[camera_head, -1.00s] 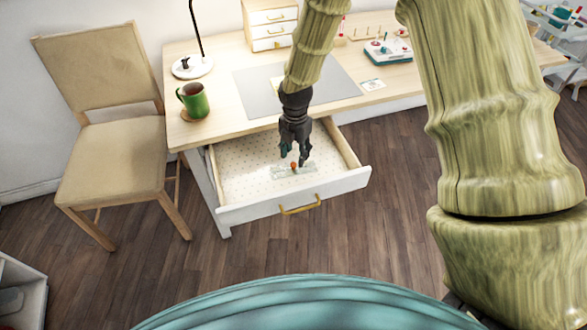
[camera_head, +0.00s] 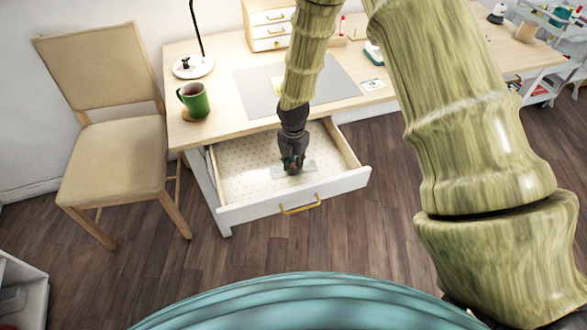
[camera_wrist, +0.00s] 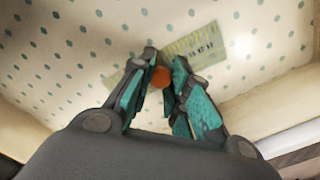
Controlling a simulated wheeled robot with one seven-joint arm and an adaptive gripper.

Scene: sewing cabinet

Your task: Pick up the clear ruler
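The clear ruler (camera_head: 308,167) is a pale see-through strip with dark markings, lying in the open drawer (camera_head: 236,180). In the wrist view the ruler (camera_wrist: 194,45) lies just beyond my fingertips. A round orange knob (camera_wrist: 161,77) shows between the fingertips and seems to belong to the ruler. My gripper (camera_head: 292,166) points down into the drawer and hides the middle of the ruler. In the wrist view the teal fingers of my gripper (camera_wrist: 165,66) come close together, with the knob filling the narrow gap. The ruler appears to rest on the drawer floor.
The drawer's front wall with a brass handle (camera_head: 300,205) stands close in front of my gripper. The desk top (camera_head: 222,113) overhangs behind, with a green mug (camera_head: 193,100) and a grey mat (camera_head: 338,84). A chair (camera_head: 115,150) stands left. The drawer's left part is bare.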

